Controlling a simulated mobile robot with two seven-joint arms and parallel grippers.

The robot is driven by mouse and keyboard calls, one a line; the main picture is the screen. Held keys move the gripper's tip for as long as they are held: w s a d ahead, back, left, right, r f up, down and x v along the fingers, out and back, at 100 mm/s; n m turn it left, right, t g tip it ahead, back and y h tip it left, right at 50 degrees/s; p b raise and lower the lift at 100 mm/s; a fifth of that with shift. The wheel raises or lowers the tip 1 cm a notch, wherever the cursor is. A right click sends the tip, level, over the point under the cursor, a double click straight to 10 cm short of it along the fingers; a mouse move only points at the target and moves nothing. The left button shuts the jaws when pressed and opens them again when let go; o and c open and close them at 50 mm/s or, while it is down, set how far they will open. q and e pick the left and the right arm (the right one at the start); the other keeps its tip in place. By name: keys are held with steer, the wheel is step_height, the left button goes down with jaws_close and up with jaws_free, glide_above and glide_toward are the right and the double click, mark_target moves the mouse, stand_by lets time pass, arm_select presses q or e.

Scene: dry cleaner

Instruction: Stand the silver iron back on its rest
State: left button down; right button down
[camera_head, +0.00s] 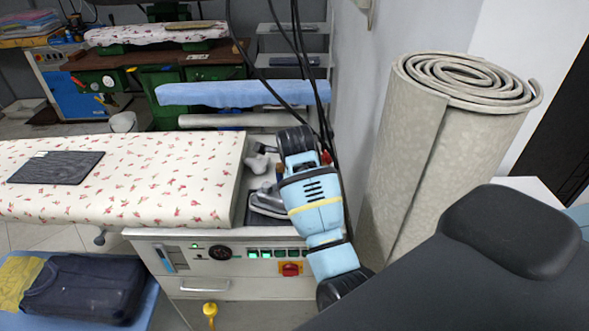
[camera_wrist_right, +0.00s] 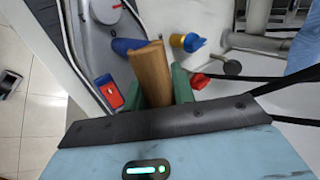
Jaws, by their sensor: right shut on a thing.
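The silver iron's wooden handle (camera_wrist_right: 150,72) stands between the green fingers of my right gripper (camera_wrist_right: 157,92) in the right wrist view, and the gripper is shut on it. A blue part shows beside the handle's far end. In the head view my right wrist covers the fingers and handle. A silver-grey, iron-like shape (camera_head: 266,201) shows just left of my arm, at the right end of the ironing station; I cannot tell its exact tilt or whether it touches the surface. The rest is not clearly distinguishable. My left gripper is out of view.
The floral ironing board (camera_head: 150,170) extends left, with a dark pad (camera_head: 55,167) on it. Black cables hang beside my right wrist. A rolled grey mat (camera_head: 430,150) stands close on the right. Folded dark cloth (camera_head: 85,285) lies at the lower left.

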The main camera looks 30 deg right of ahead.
steer(key=shift+w+f, duration=0.1)
steer(key=shift+f, duration=0.1)
stand_by(1.4)
steer(key=c, duration=1.1)
jaws_free()
steer(key=shift+f, duration=0.15)
steer(key=shift+o, duration=0.8)
steer(key=shift+s+f, duration=0.3)
steer(key=shift+f, duration=0.25)
steer(key=o, duration=0.7)
steer(key=shift+r, duration=0.15)
steer(key=shift+c, duration=0.2)
steer(key=shift+w, duration=0.1)
steer(key=shift+r, duration=0.1)
steer(key=shift+r, duration=4.5)
